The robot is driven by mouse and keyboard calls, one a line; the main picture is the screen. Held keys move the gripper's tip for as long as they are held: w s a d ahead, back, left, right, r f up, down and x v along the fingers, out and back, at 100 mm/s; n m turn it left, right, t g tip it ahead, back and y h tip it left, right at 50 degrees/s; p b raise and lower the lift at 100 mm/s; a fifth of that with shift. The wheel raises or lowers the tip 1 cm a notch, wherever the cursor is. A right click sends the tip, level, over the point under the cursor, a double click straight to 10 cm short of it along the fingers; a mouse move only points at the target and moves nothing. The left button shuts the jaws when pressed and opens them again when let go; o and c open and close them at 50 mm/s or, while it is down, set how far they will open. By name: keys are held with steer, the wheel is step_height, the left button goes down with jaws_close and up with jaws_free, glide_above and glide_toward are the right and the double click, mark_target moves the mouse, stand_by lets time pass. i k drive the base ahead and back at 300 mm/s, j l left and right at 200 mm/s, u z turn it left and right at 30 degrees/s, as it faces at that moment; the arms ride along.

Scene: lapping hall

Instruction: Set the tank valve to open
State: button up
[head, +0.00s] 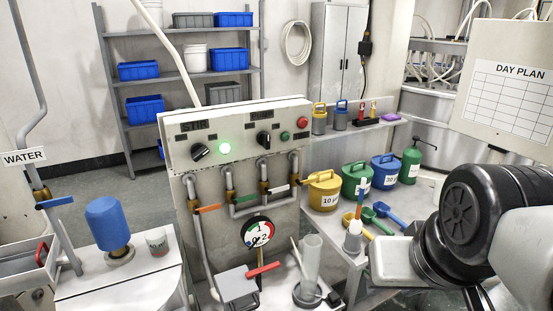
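No handle carries a label I can read as the tank valve. A grey control panel (236,132) has pipes below it with several lever handles: orange (208,209), green (245,198), white (277,190) and one dark. A red lever (263,270) sits below the round gauge (257,233). A blue lever (56,202) is on the pipe beside the WATER sign (24,157). My arm comes in from the right. A pale block at its end may be my gripper's body (391,262); no fingers show. It is right of the panel, apart from the levers.
A clear cylinder (310,262) stands right of the red lever. Yellow (324,192), green (356,181) and blue (385,172) pots, scoops and a green pump bottle (410,163) crowd the right bench. A blue vessel (108,223) and cup (157,241) stand left.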

mark_target(197, 212)
steer(key=i+j+u, duration=0.2)
steer(key=i+u, duration=0.15)
steer(key=i+j+u, duration=0.15)
steer(key=i+u, duration=0.15)
